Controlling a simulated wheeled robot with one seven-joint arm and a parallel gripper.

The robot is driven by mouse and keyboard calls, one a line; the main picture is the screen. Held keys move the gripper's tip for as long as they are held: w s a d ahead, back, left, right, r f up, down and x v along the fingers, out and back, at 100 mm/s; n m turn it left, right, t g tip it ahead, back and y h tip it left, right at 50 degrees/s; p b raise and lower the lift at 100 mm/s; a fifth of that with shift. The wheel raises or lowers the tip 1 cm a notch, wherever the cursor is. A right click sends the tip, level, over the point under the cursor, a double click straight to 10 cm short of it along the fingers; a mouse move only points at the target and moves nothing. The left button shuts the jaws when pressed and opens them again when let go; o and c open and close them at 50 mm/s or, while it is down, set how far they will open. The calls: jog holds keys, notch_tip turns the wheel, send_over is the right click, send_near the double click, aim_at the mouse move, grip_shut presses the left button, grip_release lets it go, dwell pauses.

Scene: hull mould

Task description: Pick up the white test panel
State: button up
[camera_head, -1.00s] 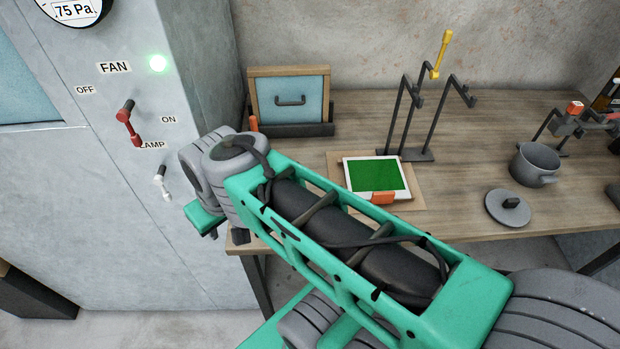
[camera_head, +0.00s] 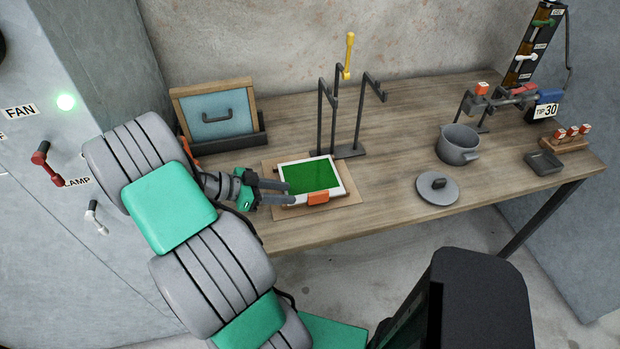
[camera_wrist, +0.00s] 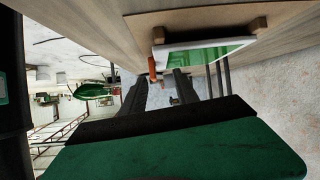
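The white test panel (camera_head: 346,178) has a white border, a green face and an orange tab (camera_head: 318,198) on its front edge. It lies on a thin brown board (camera_head: 271,168) on the bench. My gripper (camera_head: 291,192) is at the panel's left front corner, fingers pointing right, apart and with nothing seen held. In the wrist view the panel (camera_wrist: 160,59) is just beyond the fingers. The orange tab (camera_wrist: 152,69) shows near the fingertips of my gripper (camera_wrist: 160,80). I cannot tell whether a finger touches the panel.
A dark stand with a yellow-topped rod (camera_head: 347,55) rises behind the panel. A blue-fronted wooden box (camera_head: 218,113) stands behind left. A grey pot (camera_head: 458,144) and its lid (camera_head: 438,188) are to the right. The grey cabinet (camera_head: 60,190) is close on the left.

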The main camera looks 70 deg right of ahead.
aim_at(309, 194)
jog(key=s+m, duration=0.1)
jog(key=s, duration=0.1)
jog(key=s+d+g, duration=0.1)
jog(key=shift+s+m+g, duration=0.3)
jog(key=shift+s+m, duration=0.05)
jog(key=shift+m, duration=0.05)
jog(key=p+x, duration=0.3)
jog(key=x, duration=0.3)
jog(key=shift+s+f, duration=0.3)
grip_shut()
dwell(0.5)
